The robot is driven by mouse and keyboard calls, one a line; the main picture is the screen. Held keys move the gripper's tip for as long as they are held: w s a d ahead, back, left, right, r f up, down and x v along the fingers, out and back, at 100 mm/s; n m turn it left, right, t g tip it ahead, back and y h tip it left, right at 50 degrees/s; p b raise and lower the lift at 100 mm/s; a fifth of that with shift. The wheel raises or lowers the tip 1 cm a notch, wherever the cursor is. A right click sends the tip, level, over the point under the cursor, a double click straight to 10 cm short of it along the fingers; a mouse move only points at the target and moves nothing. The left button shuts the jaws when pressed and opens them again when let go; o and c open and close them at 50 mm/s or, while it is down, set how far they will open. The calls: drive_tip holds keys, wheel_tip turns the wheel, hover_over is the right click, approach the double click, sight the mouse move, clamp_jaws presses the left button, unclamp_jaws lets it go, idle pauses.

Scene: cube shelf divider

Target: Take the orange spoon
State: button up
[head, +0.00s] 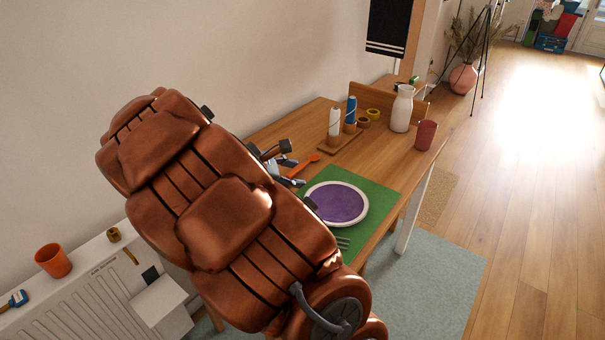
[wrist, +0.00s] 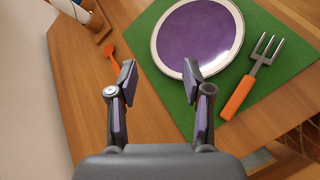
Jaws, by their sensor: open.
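The orange spoon (head: 304,165) lies on the wooden table beside the green placemat (head: 379,182), left of the plate. In the wrist view the orange spoon (wrist: 111,51) shows beyond my left finger, which hides part of it. My gripper (wrist: 160,76) is open and empty above the table, its fingers spread between the spoon and the plate. In the head view my arm covers much of the gripper.
A purple plate (head: 336,203) with a pale rim sits on the placemat. A fork with an orange handle (wrist: 237,98) lies to its right in the wrist view. Bottles on a wooden tray (head: 341,140), a white jug (head: 402,108) and a red cup (head: 426,134) stand further back.

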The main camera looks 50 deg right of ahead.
drive_tip(key=w+d+f+n+t+h+b, duration=0.2)
drive_tip(key=w+d+f+n, duration=0.1)
drive_tip(key=w+f+n, duration=0.3)
drive_tip(key=n+t+b, duration=0.1)
drive_tip(key=n, duration=0.2)
approach(289, 175)
drive_tip(key=shift+x, duration=4.8)
clamp_jaws()
